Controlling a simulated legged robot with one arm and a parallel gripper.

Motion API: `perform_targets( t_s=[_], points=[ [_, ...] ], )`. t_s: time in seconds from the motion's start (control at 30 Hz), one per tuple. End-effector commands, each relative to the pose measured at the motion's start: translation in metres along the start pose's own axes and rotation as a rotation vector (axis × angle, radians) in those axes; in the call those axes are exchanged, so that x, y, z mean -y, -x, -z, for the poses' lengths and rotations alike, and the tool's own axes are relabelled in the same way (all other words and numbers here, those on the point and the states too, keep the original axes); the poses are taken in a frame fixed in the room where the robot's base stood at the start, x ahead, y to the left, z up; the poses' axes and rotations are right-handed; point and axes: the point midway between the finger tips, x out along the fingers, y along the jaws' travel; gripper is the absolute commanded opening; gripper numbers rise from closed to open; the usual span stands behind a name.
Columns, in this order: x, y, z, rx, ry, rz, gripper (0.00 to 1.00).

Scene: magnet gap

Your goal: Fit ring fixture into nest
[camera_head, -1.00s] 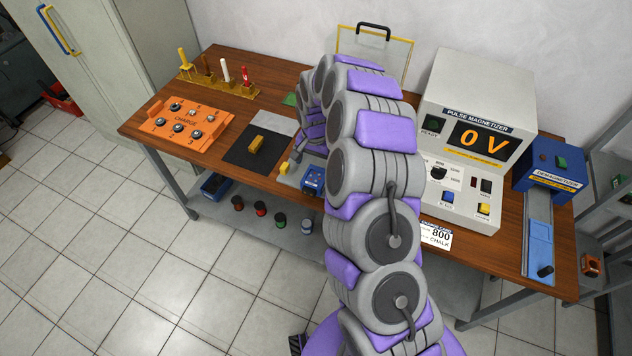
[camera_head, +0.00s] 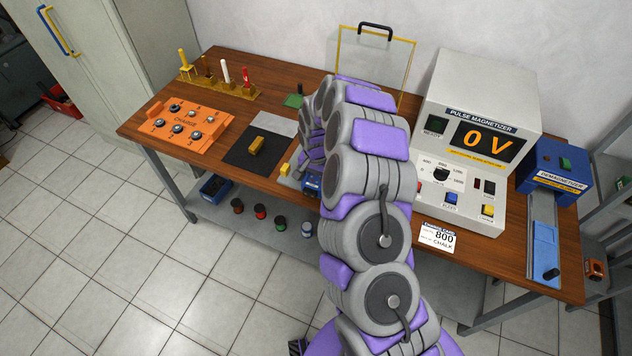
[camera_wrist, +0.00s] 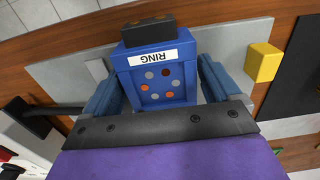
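The ring fixture (camera_wrist: 160,82) is a blue block labelled RING, with orange and grey dots on its face and a dark piece at its far edge. It sits over a grey plate (camera_wrist: 215,45) on the bench. My gripper (camera_wrist: 158,75) is open around it, with one blue finger on each side and a narrow gap visible at the right finger. In the head view only a small blue part of the fixture (camera_head: 312,184) shows beside my arm. I cannot make out the nest; my arm hides part of the bench.
A yellow block (camera_wrist: 264,62) stands close to the right finger; a black mat (camera_head: 240,160) with a brass block (camera_head: 256,145) lies left. The pulse magnetizer (camera_head: 475,150) reads 0 V at right. An orange charge tray (camera_head: 180,128) and a tool rack (camera_head: 220,88) are farther left.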

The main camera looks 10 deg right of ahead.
Motion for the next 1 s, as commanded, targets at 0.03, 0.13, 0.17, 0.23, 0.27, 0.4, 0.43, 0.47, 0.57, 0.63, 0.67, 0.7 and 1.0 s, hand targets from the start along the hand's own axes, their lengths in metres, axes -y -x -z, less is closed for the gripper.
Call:
perform_targets(
  t_s=[0.03,0.13,0.17,0.23,0.27,0.4,0.43,0.47,0.57,0.63,0.67,0.7,1.0],
  points=[
    [0.0001,-0.0001,-0.0001,0.0,0.0,0.0,0.85],
    [0.0002,0.0001,0.0,0.0,0.0,0.0,0.75],
    [0.0002,0.0001,0.0,0.0,0.0,0.0,0.72],
    [0.0002,0.0001,-0.0001,0.0,0.0,0.0,0.66],
    [0.0002,0.0001,-0.0001,0.0,0.0,0.0,0.63],
    [0.0002,0.0002,-0.0001,0.0,0.0,0.001,0.49],
    [0.0002,0.0002,-0.0001,0.0,0.0,0.001,0.46],
    [0.0002,0.0003,-0.0001,0.0,0.0,0.001,0.43],
    [0.0002,0.0004,0.0,0.0,0.0,0.001,0.34],
    [0.0002,0.0003,-0.0001,0.0,0.0,0.001,0.27],
    [0.0002,0.0003,-0.0001,0.0,0.0,0.001,0.24],
    [0.0003,0.0005,0.0,0.0,0.0,0.001,0.21],
    [0.0003,0.005,0.0003,-0.001,0.0,0.002,0.16]
  ],
)
